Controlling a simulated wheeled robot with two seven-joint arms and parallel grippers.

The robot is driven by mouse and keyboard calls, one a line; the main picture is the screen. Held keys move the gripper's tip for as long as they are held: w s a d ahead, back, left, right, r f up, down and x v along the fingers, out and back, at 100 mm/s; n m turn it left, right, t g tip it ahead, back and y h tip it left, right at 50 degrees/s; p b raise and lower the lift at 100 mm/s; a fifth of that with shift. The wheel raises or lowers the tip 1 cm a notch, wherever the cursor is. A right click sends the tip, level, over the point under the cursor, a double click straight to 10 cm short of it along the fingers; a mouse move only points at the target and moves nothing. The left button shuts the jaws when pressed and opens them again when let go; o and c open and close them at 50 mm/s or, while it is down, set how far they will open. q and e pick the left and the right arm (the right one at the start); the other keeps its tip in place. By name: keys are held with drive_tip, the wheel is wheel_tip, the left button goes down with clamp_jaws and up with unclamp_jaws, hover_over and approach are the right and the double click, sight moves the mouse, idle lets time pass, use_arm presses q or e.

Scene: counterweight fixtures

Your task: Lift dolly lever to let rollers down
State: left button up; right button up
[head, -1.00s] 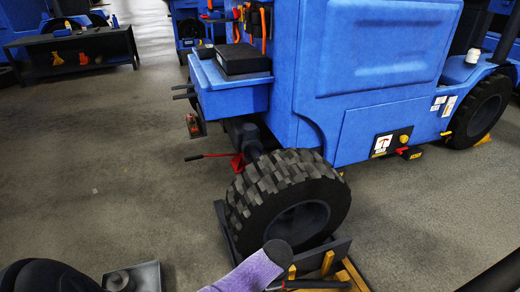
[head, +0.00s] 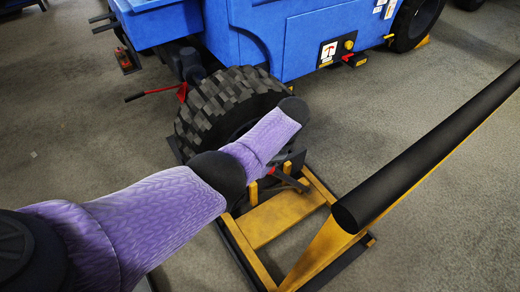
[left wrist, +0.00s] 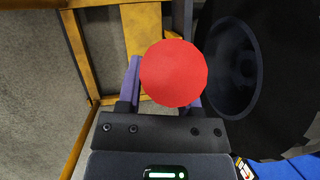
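The yellow wheel dolly (head: 278,215) lies on the floor at the front of a large black tyre (head: 205,118). A dark lever (head: 290,179) with a bit of red beside it shows on the dolly, partly behind my left forearm. In the left wrist view a round red knob (left wrist: 173,73) sits in front of my left gripper (left wrist: 165,90). Its purple fingers stand apart on either side, and the knob covers most of the right one. I cannot tell whether they press on anything. My left gripper is hidden in the head view. My right gripper is in no view.
A thick black bar (head: 430,150) on a yellow frame slants up to the right of the dolly. The blue vehicle (head: 330,25) stands behind. A red jack handle (head: 150,91) sticks out left of the tyre. The floor at the right is clear.

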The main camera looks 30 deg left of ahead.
use_arm(q)
drive_tip(key=o, duration=0.4)
drive_tip(key=shift+s+f, duration=0.1)
drive_tip(key=shift+r, duration=0.3)
drive_tip(key=p+v, duration=0.2)
drive_tip(key=v, duration=0.7)
drive_tip(key=shift+w+d+r+p, duration=0.1)
drive_tip(key=shift+w+r+p, duration=0.1)
drive_tip(key=shift+p, duration=0.2)
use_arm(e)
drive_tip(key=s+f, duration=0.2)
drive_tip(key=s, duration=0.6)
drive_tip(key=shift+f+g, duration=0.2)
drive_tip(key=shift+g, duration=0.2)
